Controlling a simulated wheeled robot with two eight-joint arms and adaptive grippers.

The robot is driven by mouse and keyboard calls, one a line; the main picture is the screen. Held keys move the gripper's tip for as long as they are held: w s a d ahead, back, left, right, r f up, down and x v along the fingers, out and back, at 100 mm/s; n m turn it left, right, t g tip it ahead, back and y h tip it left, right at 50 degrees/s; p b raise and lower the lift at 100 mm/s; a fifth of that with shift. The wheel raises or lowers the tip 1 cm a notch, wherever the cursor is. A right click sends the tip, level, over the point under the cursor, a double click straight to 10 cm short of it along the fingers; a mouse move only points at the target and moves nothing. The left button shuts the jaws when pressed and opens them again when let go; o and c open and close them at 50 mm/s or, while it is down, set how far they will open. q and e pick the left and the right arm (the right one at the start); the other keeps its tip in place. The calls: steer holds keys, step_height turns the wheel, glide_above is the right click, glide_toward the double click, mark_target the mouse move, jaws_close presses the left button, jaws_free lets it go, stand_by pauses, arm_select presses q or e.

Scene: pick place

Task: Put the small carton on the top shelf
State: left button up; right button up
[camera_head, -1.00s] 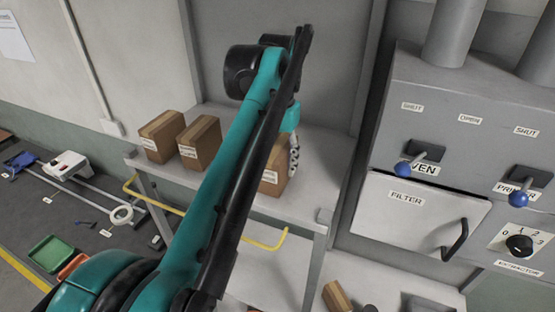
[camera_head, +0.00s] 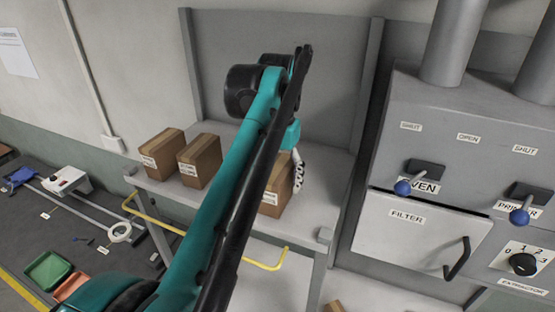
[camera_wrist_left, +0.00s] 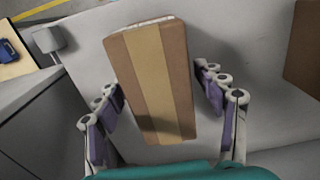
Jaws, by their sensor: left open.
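Three brown cartons stand on the grey top shelf (camera_head: 325,165). Two of them, a left carton (camera_head: 160,153) and a middle carton (camera_head: 200,160), stand side by side. The third carton (camera_head: 275,197) stands to their right, partly hidden behind my left arm. My left gripper (camera_wrist_left: 158,85) is open, with its fingers on either side of this third carton. In the left wrist view the carton (camera_wrist_left: 150,60) has a tan tape strip, and gaps show between it and the fingers. I cannot tell which carton the task calls small.
Another brown carton (camera_head: 333,307) barely shows low at the bottom edge. A grey oven unit (camera_head: 440,130) with blue-knobbed levers stands right of the shelf. A yellow rail (camera_head: 265,266) runs along the shelf's front. Free shelf surface lies right of the third carton.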

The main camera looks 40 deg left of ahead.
arm_select(q)
step_height(320, 180, up, 11)
steer(key=shift+r+b, duration=0.1)
steer(key=shift+b, duration=0.3)
stand_by(0.5)
